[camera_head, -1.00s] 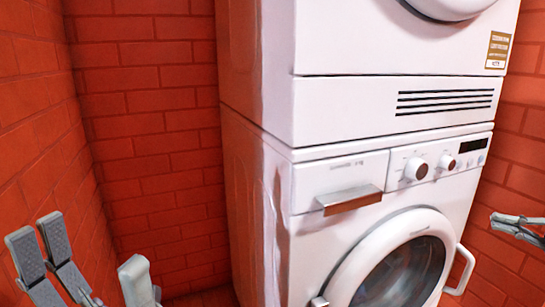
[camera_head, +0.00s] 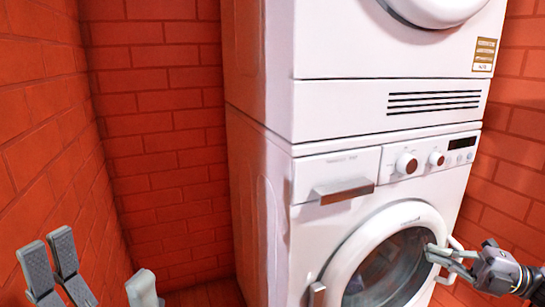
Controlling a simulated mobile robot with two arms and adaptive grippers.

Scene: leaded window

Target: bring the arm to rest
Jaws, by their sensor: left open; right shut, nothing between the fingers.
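My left gripper (camera_head: 95,272) is at the bottom left corner, open and empty, with its grey fingers apart in front of the brick wall. My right gripper (camera_head: 432,254) comes in from the right edge. Its fingers are shut with nothing between them. Most of both arms is outside the view.
A white washer (camera_head: 318,232) stands with a second white machine (camera_head: 340,108) stacked on it. A drawer handle (camera_head: 343,191) sticks out of the washer's front. Red brick walls (camera_head: 160,130) stand close on the left, behind and right.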

